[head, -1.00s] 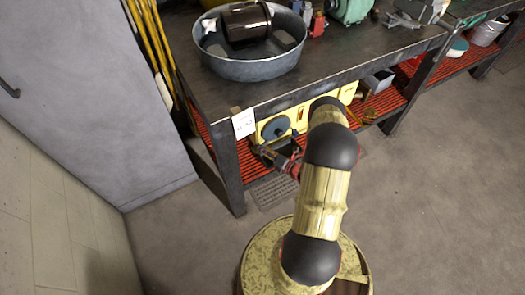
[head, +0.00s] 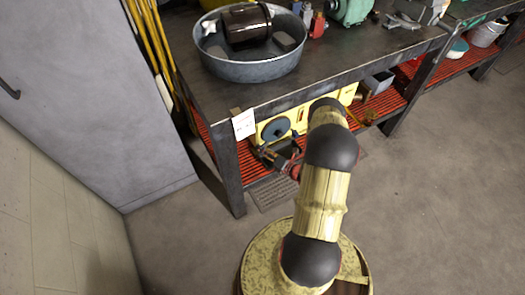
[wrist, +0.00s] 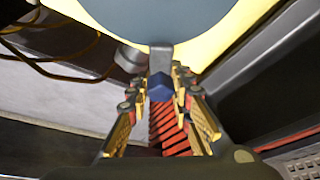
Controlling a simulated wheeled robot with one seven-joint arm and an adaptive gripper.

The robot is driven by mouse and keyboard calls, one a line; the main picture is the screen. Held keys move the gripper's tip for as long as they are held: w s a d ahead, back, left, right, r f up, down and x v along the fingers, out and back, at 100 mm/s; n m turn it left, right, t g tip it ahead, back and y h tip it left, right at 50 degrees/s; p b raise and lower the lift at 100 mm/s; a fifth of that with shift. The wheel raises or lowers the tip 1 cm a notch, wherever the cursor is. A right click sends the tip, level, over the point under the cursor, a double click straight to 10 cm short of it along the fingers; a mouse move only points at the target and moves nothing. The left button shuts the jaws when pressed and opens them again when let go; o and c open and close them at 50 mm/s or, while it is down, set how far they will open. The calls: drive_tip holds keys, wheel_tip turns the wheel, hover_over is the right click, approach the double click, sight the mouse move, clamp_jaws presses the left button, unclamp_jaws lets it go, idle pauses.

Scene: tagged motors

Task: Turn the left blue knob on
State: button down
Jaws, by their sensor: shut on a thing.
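A yellow panel (head: 345,96) stands on the shelf under the workbench, with a dark blue-grey disc (head: 276,130) on its front. In the wrist view, the disc (wrist: 160,18) fills the top and a grey stem comes down below it. A small blue knob (wrist: 160,87) sits at the stem's lower end. My gripper (wrist: 166,92) has a finger on each side of the knob and is shut on it. In the head view, my gripper (head: 268,154) is just below the disc, and the knob cannot be made out there.
The workbench (head: 350,72) overhangs the panel, and its leg (head: 227,170) stands to the left. A metal tub (head: 255,68) is on top. Red slatted shelf (head: 385,104) runs underneath. A grey cabinet (head: 90,100) is at left. Open floor (head: 440,200) lies to the right.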

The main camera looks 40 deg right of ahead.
drive_tip(key=shift+n, duration=0.3)
drive_tip(key=c, duration=1.6)
unclamp_jaws()
drive_tip(key=shift+v, duration=6)
